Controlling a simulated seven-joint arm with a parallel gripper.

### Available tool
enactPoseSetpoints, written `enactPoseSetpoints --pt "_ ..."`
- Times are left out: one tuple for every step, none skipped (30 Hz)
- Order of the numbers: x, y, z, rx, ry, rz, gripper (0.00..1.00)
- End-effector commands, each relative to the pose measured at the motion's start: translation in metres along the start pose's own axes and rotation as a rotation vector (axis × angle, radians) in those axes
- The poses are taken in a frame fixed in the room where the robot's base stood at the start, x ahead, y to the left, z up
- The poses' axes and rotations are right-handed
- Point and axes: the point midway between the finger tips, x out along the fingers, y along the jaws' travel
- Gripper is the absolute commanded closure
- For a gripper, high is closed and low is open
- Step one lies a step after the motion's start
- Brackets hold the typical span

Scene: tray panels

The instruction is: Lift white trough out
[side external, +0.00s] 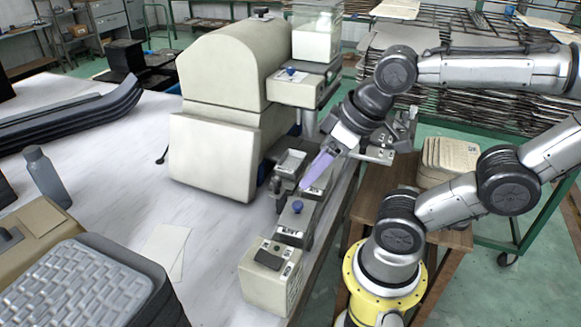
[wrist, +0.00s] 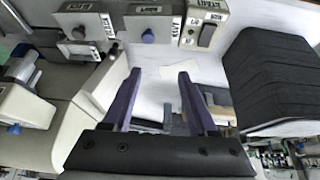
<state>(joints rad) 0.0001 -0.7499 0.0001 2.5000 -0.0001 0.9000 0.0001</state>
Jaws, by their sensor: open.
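My gripper (side external: 308,182) has purple fingers pointing down and to the left over the machine's front edge. In the wrist view its two fingers (wrist: 157,76) stand well apart, with nothing held between them. A small pale, shallow tray-like piece (side external: 290,163) sits in a dark frame just left of the fingers in the side view; it may be the white trough, but I cannot tell for sure. Pale and grey parts also show low between the fingers in the wrist view, partly hidden by the gripper's black body.
A large cream machine (side external: 218,110) stands behind and left of my gripper. Control boxes with a blue knob (side external: 297,206) and a switch box (side external: 268,270) line the table's edge. The table middle is mostly clear.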

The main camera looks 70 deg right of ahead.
Motion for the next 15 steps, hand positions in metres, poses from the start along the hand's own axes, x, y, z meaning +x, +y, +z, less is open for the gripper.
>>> enactPoseSetpoints --pt "0.0000 0.0000 0.0000 0.000 0.000 0.000 0.31" --pt "0.0000 0.0000 0.0000 0.000 0.000 0.000 0.25" --pt "0.0000 0.0000 0.0000 0.000 0.000 0.000 0.18" --pt "0.0000 0.0000 0.0000 0.000 0.000 0.000 0.13" --pt "0.0000 0.0000 0.0000 0.000 0.000 0.000 0.07" --pt "0.0000 0.0000 0.0000 0.000 0.000 0.000 0.00" --pt "0.0000 0.0000 0.0000 0.000 0.000 0.000 0.00" --pt "0.0000 0.0000 0.0000 0.000 0.000 0.000 0.00" --pt "0.0000 0.0000 0.0000 0.000 0.000 0.000 0.00" --pt "0.0000 0.0000 0.0000 0.000 0.000 0.000 0.00" --pt "0.0000 0.0000 0.0000 0.000 0.000 0.000 0.00" --pt "-0.0001 0.0000 0.0000 0.000 0.000 0.000 0.00" --pt "-0.0001 0.0000 0.0000 -0.003 0.000 0.000 0.00" --pt "-0.0001 -0.0001 -0.0001 -0.010 0.000 0.000 0.00" --pt "-0.0001 -0.0001 0.0000 -0.027 0.000 0.000 0.00"
